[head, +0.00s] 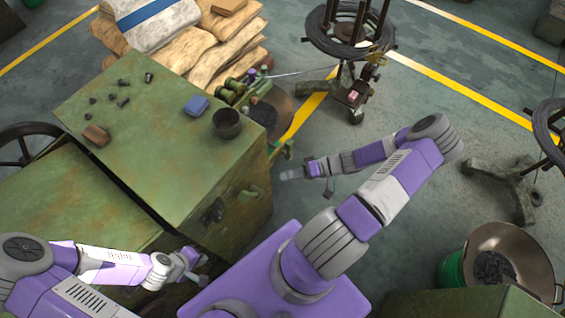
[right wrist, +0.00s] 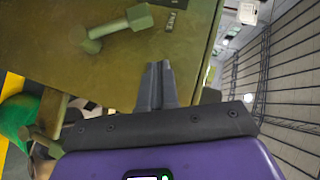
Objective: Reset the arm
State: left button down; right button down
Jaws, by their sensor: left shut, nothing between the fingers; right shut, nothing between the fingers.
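My left arm comes in from the left in the head view. Its gripper (head: 196,270) is beside the front lower side of the green machine and is shut and empty. My right arm bends back over the floor to the right of the machine. Its gripper (head: 284,175) points left, just off the machine's right side, and is shut and empty. In the right wrist view the two fingers (right wrist: 157,78) are together in front of a green machine surface (right wrist: 110,70). A bolt-shaped green fitting (right wrist: 118,28) sticks out there.
The green machine (head: 150,160) carries a dark bowl (head: 227,123), a blue box (head: 196,106), a brown block (head: 96,135) and several small dark parts. Sacks (head: 210,55) lie behind it. A wire coil stand (head: 350,40) stands at the back; a large basin (head: 515,250) is at right.

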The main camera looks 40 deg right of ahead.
jog(key=shift+s+d+r, duration=0.1)
jog(key=s+a+f+g+h+b, duration=0.1)
jog(key=a+f+g+h+b, duration=0.2)
jog(key=a+f, duration=0.4)
jog(key=s+a+f+g+h+b, duration=0.1)
jog(key=a+f+g+h+b, duration=0.3)
jog(key=a+f, duration=0.3)
jog(key=shift+a+f+n+h+b, duration=0.35)
jog(key=shift+a+h+b, duration=0.15)
jog(key=shift+a, duration=2.1)
